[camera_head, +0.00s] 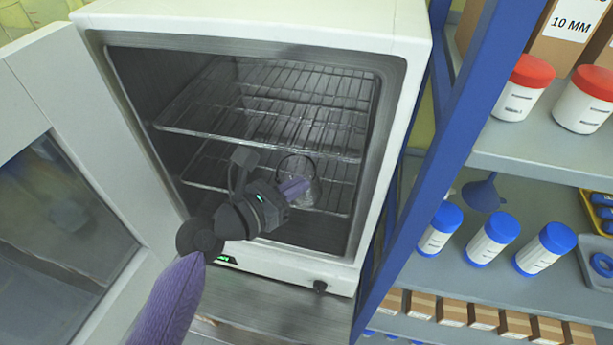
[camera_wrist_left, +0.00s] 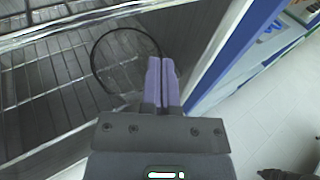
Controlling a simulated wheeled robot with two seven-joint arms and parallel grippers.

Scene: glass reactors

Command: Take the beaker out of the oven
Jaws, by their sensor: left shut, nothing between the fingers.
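The oven (camera_head: 408,70) stands open, with its door (camera_head: 75,140) swung out to the left. The beaker (camera_head: 302,168) is clear glass with a dark rim and is inside the oven, low down near the lower rack. It also shows in the left wrist view (camera_wrist_left: 112,62), left of and behind my fingers. My left gripper (camera_head: 297,187) is shut and empty, its purple fingers in front of the beaker and overlapping it in the head view. In the left wrist view the fingertips (camera_wrist_left: 161,62) overlap the rim's right edge; I cannot tell whether they touch. My right gripper is not in view.
Wire racks span the oven; the upper rack (camera_head: 270,110) lies above the beaker. A blue shelf frame (camera_head: 455,130) stands close on the right, with red-lidded jars (camera_head: 525,88) and blue-lidded jars (camera_head: 490,240). The oven's right wall is close to my gripper in the left wrist view.

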